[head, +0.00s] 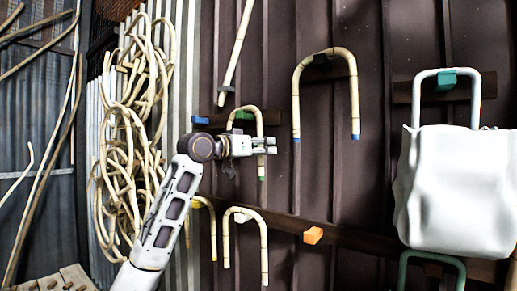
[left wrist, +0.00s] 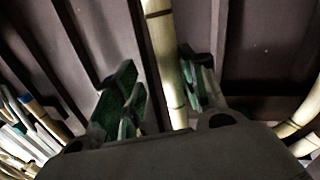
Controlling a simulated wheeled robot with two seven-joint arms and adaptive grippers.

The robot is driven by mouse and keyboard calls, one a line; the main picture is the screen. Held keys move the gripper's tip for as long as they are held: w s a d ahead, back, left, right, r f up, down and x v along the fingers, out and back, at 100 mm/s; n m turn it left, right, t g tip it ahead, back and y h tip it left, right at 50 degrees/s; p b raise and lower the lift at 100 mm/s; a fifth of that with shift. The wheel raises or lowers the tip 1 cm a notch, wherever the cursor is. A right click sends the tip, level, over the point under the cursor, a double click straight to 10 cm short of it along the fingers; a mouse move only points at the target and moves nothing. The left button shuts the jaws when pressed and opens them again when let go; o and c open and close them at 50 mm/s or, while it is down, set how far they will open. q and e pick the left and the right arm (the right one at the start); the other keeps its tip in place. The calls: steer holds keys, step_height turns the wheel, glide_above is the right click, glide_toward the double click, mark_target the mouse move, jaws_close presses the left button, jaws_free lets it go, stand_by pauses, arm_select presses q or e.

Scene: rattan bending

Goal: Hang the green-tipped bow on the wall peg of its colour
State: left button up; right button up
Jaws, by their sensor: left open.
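The green-tipped bow (head: 262,122) is a pale rattan arch against the dark wall, its green tip pointing down. Its bend passes over the green peg (head: 243,116); I cannot tell whether it rests on it. My left gripper (head: 270,146) is at the bow's right leg and hides part of it; the other leg's lower end is hidden by my arm. In the left wrist view, the open fingers (left wrist: 160,88) stand either side of a rattan rod (left wrist: 166,60), with a visible gap on its left. My right gripper is not in view.
A blue peg (head: 200,120) is left of the bow. A blue-tipped bow (head: 297,95) hangs to the right. Below are a yellow-tipped bow (head: 213,228), another bow (head: 264,250) and an orange peg (head: 313,235). A white bag (head: 455,190) hangs at right; rattan coils (head: 130,130) at left.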

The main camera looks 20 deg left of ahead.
arm_select(q)
steer(key=v, duration=1.1)
steer(key=shift+s+a, duration=0.15)
steer(key=shift+s, duration=0.1)
steer(key=shift+s+a, duration=0.1)
steer(key=shift+s, duration=0.05)
steer(key=s+d+b+v, duration=0.1)
steer(key=b+v, duration=0.1)
steer(key=v, duration=0.6)
steer(key=shift+s+d, duration=0.15)
stand_by(1.2)
